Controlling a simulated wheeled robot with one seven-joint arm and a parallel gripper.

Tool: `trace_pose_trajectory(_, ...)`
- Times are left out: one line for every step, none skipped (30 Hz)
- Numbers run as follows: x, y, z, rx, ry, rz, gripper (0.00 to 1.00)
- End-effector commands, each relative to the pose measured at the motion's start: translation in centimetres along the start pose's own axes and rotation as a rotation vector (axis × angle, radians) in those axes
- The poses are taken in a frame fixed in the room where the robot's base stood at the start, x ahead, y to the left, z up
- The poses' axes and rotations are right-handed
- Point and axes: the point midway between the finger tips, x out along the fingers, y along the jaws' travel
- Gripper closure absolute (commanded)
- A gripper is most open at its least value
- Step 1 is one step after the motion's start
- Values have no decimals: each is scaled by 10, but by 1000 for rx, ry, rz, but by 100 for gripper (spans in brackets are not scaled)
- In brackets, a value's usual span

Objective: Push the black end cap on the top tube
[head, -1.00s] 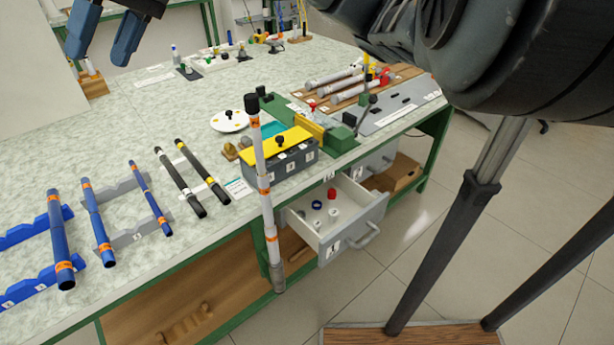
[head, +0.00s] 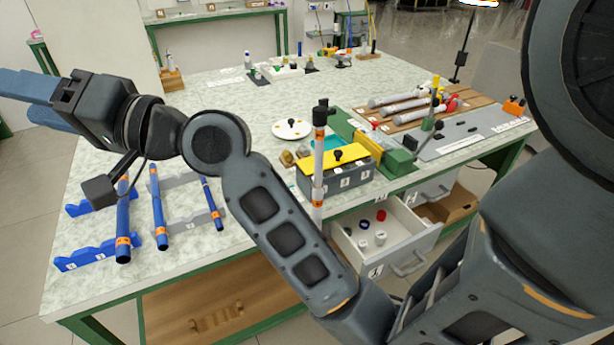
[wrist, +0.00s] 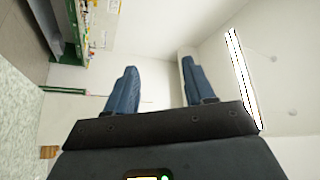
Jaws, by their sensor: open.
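My gripper (head: 22,97) is at the far left of the head view, raised above the table and pointing left. In the wrist view its two blue fingers (wrist: 159,68) are apart with nothing between them, facing a pale wall. A white tube with orange bands (head: 319,158) stands upright near the table's front edge. A black end cap (head: 320,113) sits at its upper end; I cannot tell how far on it is. The tube's lower part is hidden behind my arm. My gripper is well to the left of the tube, not touching it.
Blue tubes (head: 159,215) lie on blue and grey racks at the left. A grey box with a yellow lid (head: 335,158) stands close behind the upright tube. An open drawer (head: 408,232) with several small caps juts out below. Grey tubes (head: 405,101) lie on a wooden rack at the back right.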

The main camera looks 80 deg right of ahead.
Motion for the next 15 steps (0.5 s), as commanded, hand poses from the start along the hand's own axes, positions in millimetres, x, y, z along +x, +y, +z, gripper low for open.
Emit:
trace_pose_trajectory(-8,9,17,17,27,25,47)
trace_pose_trajectory(-14,15,24,17,45,41,47)
trace_pose_trajectory(-21,22,34,15,67,64,47)
trace_pose_trajectory(-28,27,42,12,81,84,47)
trace_pose_trajectory(-34,33,50,7,93,105,47)
trace_pose_trajectory(-44,39,61,-3,107,133,47)
trace_pose_trajectory(-53,44,69,-11,117,156,47)
trace_pose_trajectory(-61,49,77,-22,123,179,47)
trace_pose_trajectory(-73,55,88,-39,130,211,47)
trace_pose_trajectory(-83,60,96,-54,132,236,47)
trace_pose_trajectory(-93,64,104,-69,134,261,47)
trace_pose_trajectory(-107,69,115,-95,132,293,47)
trace_pose_trajectory(-118,72,123,-115,129,317,47)
trace_pose_trajectory(-130,75,131,-139,123,341,47)
trace_pose_trajectory(-145,78,140,-171,113,371,47)
